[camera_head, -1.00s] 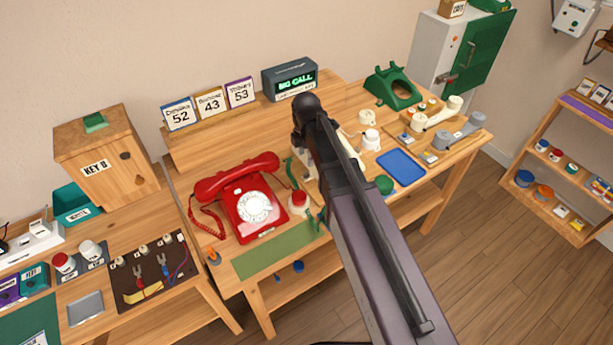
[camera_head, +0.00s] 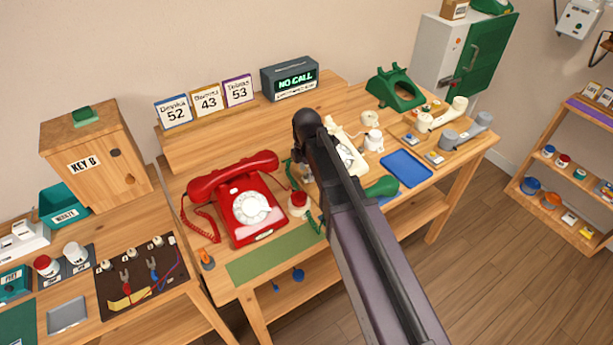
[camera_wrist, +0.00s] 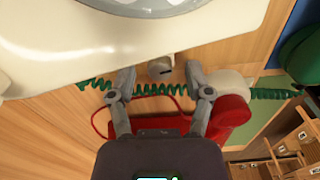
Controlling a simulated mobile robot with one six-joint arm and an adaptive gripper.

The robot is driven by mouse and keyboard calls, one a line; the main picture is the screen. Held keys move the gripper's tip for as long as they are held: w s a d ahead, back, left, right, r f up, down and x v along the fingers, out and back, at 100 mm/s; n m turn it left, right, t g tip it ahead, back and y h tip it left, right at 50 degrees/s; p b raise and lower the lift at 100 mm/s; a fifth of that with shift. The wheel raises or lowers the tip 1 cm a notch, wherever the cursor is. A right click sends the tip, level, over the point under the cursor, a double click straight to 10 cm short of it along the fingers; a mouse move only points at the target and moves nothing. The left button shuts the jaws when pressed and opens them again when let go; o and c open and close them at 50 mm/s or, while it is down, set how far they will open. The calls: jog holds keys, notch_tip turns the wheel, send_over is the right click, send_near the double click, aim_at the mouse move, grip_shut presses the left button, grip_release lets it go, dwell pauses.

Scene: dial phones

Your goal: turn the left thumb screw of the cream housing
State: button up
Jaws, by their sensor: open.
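The cream housing (camera_head: 346,152) is partly hidden behind my arm in the head view. In the wrist view the cream housing (camera_wrist: 60,55) fills the top, with part of its dial. A small grey thumb screw (camera_wrist: 160,69) with a dark slot sticks out below its edge; I cannot tell from this whether it is the left one. My gripper (camera_wrist: 160,85) is open, with one finger on each side of the screw and visible gaps between. In the head view my gripper is mostly hidden by the arm.
A red phone (camera_head: 236,197) stands left of my arm, and its red body shows below the fingers. A green coiled cord (camera_wrist: 150,90) runs across behind the fingers. A green handset (camera_head: 382,187) and blue tray (camera_head: 406,168) lie to the right. A green mat (camera_head: 262,262) is clear.

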jog(key=shift+f, duration=0.25)
grip_shut()
jog(key=shift+m, duration=0.7)
grip_release()
jog(key=shift+n, duration=0.4)
dwell(0.4)
